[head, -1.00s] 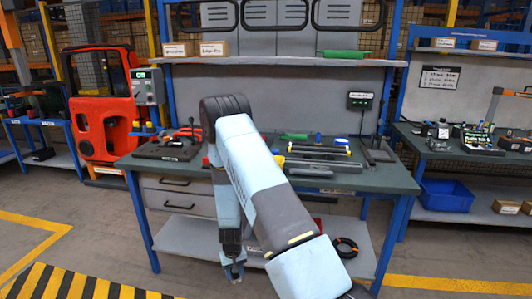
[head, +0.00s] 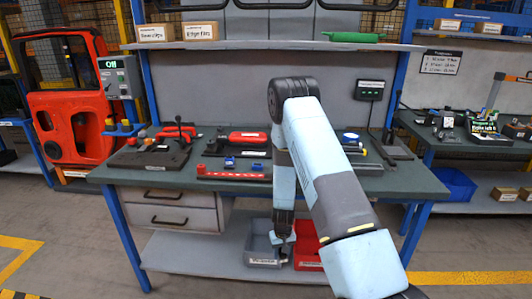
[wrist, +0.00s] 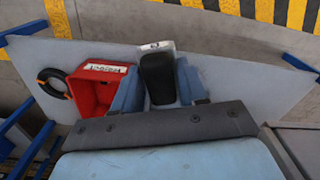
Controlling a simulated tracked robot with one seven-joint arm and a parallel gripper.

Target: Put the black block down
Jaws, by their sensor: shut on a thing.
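In the wrist view, the black block (wrist: 157,76) sits in my gripper (wrist: 158,88), with blue-grey surfaces close on both sides of it. My gripper is shut on it. In the head view, my gripper (head: 281,238) reaches down in front of the workbench, over a grey bin (head: 262,258) on the lower shelf. The block is too small and dark to make out clearly there. I cannot tell whether it touches the bin's floor. A white label shows just beyond the block in the wrist view.
A red bin (head: 307,250) stands beside the grey bin, and also shows in the wrist view (wrist: 94,92). A black ring (wrist: 54,83) lies beyond it on the shelf. The workbench top (head: 130,177) holds tools above. The left part of the lower shelf (head: 185,250) is clear.

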